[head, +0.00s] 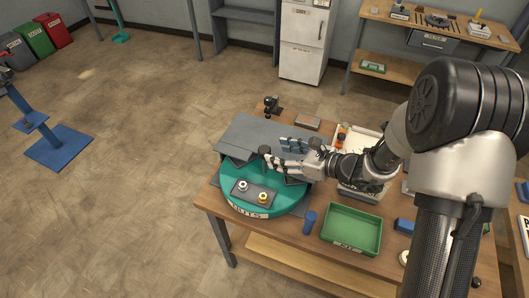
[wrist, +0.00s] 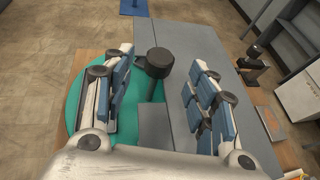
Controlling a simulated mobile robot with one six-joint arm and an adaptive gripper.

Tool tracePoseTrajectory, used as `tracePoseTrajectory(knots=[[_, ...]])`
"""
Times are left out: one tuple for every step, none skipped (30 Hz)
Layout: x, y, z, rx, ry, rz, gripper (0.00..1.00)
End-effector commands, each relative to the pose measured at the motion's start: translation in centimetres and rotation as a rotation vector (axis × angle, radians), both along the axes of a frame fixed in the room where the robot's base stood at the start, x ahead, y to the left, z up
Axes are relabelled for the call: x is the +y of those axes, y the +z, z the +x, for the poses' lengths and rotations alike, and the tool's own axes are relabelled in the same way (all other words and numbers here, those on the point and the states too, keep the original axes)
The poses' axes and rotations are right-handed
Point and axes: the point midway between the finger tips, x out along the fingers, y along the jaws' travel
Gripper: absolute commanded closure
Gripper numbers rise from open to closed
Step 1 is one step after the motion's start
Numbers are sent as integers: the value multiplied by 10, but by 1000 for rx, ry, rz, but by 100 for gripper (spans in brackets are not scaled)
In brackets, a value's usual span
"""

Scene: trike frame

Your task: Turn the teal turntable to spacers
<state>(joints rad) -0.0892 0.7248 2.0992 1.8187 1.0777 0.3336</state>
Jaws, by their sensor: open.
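A grey cover (head: 245,133) hides the back of the turntable. A dark round-topped post (wrist: 153,62) stands up from the turntable; its knob also shows in the head view (head: 265,150). My gripper (head: 275,152) is open above the turntable. In the wrist view the post shows between its open fingers (wrist: 160,72); I cannot tell whether they touch it. No spacers label is readable.
A green tray (head: 352,232) and a blue cylinder (head: 309,222) stand on the table right of the turntable. A white bin (head: 352,142) lies behind my arm. A black device (head: 271,106) stands at the back table edge.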

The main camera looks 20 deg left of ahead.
Motion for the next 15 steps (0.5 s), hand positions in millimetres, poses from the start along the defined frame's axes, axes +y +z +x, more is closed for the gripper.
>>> tracePoseTrajectory(knots=[[11,-7,1,0,5,0,48],[16,-9,4,0,4,0,48],[23,-12,6,0,4,-1,48],[28,-14,7,1,4,-1,48],[33,-16,9,0,3,0,48],[39,-18,10,1,4,0,48],[42,-20,12,0,3,0,48],[45,-21,13,0,2,-1,48],[49,-23,15,-1,3,-1,48],[52,-23,16,-1,3,-1,48],[54,-24,16,-1,3,-1,48],[56,-25,17,0,1,-1,48],[57,-26,17,1,1,-1,48],[58,-26,18,1,1,-1,48],[59,-26,18,0,0,0,48]])
